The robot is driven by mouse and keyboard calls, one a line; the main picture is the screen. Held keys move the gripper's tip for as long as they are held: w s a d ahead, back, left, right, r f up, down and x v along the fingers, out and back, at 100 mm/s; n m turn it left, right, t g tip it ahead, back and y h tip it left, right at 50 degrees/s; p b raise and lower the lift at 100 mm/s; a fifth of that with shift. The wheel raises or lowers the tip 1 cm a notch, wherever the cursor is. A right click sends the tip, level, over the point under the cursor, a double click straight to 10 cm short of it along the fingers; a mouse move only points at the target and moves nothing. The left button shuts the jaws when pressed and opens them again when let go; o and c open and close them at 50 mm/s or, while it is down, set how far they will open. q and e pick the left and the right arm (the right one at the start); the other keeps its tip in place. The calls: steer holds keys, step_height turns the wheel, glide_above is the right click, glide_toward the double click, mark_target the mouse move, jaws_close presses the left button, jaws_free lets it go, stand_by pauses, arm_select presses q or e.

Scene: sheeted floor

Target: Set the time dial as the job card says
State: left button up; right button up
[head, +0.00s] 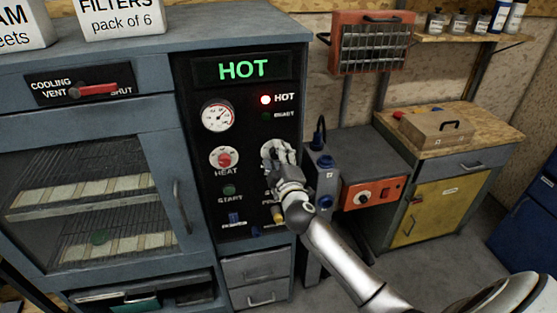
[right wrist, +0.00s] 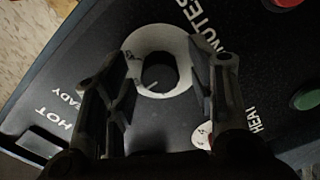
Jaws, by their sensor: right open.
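The time dial (right wrist: 158,72) is a black knob on a white disc, partly lettered "NUTES" in the right wrist view. My right gripper (right wrist: 166,62) is open, with one finger on each side of the knob; I cannot tell whether they touch it. In the head view the right gripper (head: 278,158) covers most of the dial's disc (head: 265,150) on the black control panel (head: 246,90). The pointer's setting is too small to read. No job card is readable. My left gripper is not in view.
The panel has a lit green "HOT" display (head: 243,69), a lit red lamp (head: 266,99), a gauge (head: 218,116), a red heat knob (head: 224,158) and a green start button (head: 229,190). A glass-fronted oven door (head: 95,190) is left. A grey bench (head: 365,150) stands right.

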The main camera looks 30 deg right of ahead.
steer(key=v, duration=1.2)
stand_by(0.3)
steer(key=s+a+f+m+g+y+b, duration=0.1)
steer(key=s+f+g, duration=0.2)
steer(key=f, duration=1)
steer(key=s+a+f+g+y, duration=0.1)
steer(key=s+f+g, duration=0.15)
steer(key=f, duration=1.05)
steer(key=s+a+f+m+g+y+b, duration=0.1)
steer(key=s+f+g, duration=0.25)
steer(key=f, duration=0.85)
steer(key=s+a+f+m+g+y, duration=0.1)
steer(key=s+a+f+m+g, duration=0.15)
steer(key=s+f, duration=1.15)
steer(key=s+f+m+g, duration=0.1)
steer(key=s+f, duration=0.2)
steer(key=s, duration=0.4)
steer(key=s+a+f+g+b, duration=0.1)
steer(key=s+f, duration=0.3)
steer(key=s, duration=0.4)
steer(key=s+f+m+g+y, duration=0.1)
steer(key=s+f+g, duration=0.2)
steer(key=s, duration=0.4)
steer(key=shift+s+a+f+m, duration=0.2)
steer(key=shift+a+f+m, duration=0.05)
steer(key=shift+a+m, duration=0.15)
steer(key=shift+c, duration=0.2)
